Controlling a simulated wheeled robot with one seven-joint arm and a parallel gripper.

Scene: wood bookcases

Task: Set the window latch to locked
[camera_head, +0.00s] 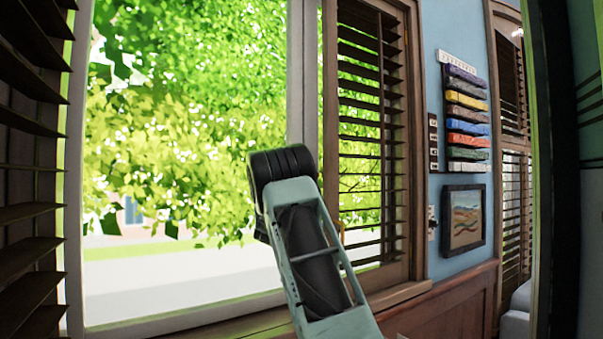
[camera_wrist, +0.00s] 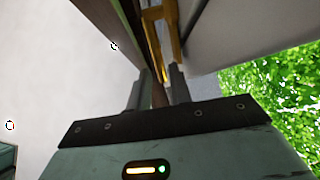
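A yellow-gold window latch (camera_wrist: 168,30) shows at the top of the wrist view, beside the wood and white frame edges. Its narrow lower end reaches down to the gap between the fingertips of my gripper (camera_wrist: 160,72). The two grey fingers stand apart, with a brown strip visible between them. I cannot tell whether either finger touches the latch.
Dark slatted shutters stand at the left (camera_head: 25,160) and right (camera_head: 362,130) of the window. A wooden sill (camera_head: 395,296) runs below. On the blue wall at right are a rack of coloured rolls (camera_head: 466,110) and a framed picture (camera_head: 463,219).

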